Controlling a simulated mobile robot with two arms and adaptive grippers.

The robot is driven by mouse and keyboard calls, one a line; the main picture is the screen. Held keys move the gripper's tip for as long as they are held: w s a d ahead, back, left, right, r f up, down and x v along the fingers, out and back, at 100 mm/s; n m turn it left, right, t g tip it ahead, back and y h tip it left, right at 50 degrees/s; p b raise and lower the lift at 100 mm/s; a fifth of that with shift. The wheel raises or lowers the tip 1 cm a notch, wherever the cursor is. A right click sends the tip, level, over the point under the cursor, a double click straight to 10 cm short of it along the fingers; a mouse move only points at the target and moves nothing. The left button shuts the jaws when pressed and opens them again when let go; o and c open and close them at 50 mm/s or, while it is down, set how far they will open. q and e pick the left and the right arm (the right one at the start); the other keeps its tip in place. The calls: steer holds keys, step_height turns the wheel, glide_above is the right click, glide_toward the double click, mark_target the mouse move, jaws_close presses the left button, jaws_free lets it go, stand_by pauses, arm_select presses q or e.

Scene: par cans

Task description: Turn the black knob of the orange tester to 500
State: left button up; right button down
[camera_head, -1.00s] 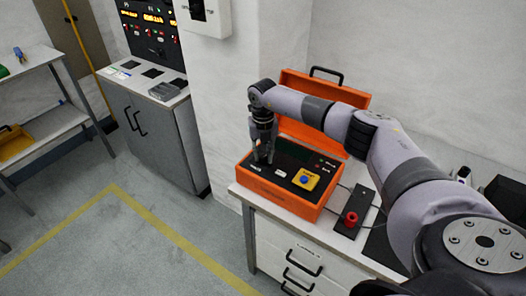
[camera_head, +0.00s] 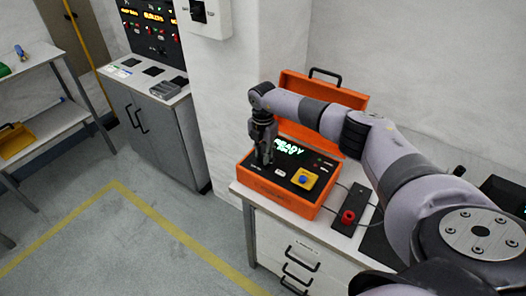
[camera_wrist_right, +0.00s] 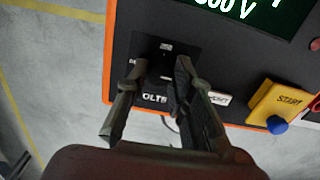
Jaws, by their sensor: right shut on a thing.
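The orange tester (camera_head: 270,191) stands open on the white bench with its lid raised. Its display (camera_head: 289,147) glows green and reads READY, with a second line partly covered in the head view; the same display (camera_wrist_right: 222,8) ends in "500 V" in the right wrist view. My right gripper (camera_head: 264,160) points down at the left part of the black panel. In the wrist view, my right gripper (camera_wrist_right: 160,70) is shut on the black knob, which its fingers mostly hide. The dial marks are largely covered. My left gripper is not in view.
A yellow START block (camera_wrist_right: 275,102) with a blue button sits right of the gripper on the tester panel. A black box with a red knob (camera_head: 348,217) lies right of the tester, with cables. A grey cabinet (camera_head: 155,135) stands left, across clear floor.

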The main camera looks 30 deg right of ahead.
steer(key=shift+d+m, duration=0.1)
steer(key=shift+m, duration=0.2)
steer(key=c, duration=1.4)
jaws_free()
steer(key=shift+o, duration=0.2)
step_height(320, 180, up, 12)
